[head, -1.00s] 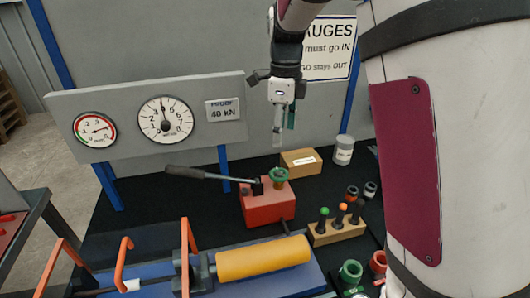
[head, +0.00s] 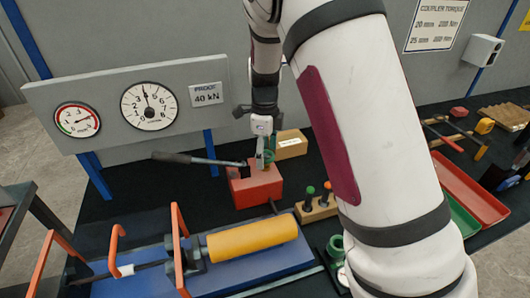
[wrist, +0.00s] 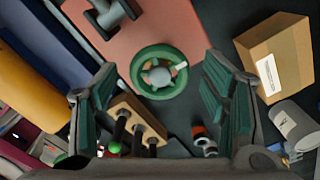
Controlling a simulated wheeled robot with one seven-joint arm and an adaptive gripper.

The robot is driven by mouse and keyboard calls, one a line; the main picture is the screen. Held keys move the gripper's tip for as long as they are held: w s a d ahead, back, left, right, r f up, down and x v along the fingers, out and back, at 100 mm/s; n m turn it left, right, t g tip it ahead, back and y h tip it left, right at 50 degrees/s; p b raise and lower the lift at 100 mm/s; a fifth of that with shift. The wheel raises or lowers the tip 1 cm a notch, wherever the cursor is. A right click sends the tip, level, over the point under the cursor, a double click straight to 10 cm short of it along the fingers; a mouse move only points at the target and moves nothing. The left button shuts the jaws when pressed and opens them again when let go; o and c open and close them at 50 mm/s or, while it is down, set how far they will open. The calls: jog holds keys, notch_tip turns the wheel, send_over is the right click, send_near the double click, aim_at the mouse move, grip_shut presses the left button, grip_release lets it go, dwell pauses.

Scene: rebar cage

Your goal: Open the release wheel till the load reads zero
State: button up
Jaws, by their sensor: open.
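The release wheel is a green ring with a grey hub, on top of the red pump block (head: 257,188). In the wrist view the wheel (wrist: 159,72) lies ahead between my open fingers, apart from both. In the head view my gripper (head: 264,150) is above the block and hides most of the wheel. My gripper also shows in the wrist view (wrist: 160,100), open and empty. The load gauge (head: 149,107) is a white dial on the grey panel; its needle points nearly straight up, near 4. A smaller red-and-green gauge (head: 77,119) is left of it.
A black pump lever (head: 180,158) sticks out left of the block. A cardboard box (head: 290,144) stands close behind on the right. A wooden block with knobbed gauges (head: 318,206) and a yellow cylinder (head: 252,239) are in front.

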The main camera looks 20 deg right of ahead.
jog(key=shift+f, duration=0.25)
jog(key=c, duration=1.1)
jog(key=shift+c, duration=0.2)
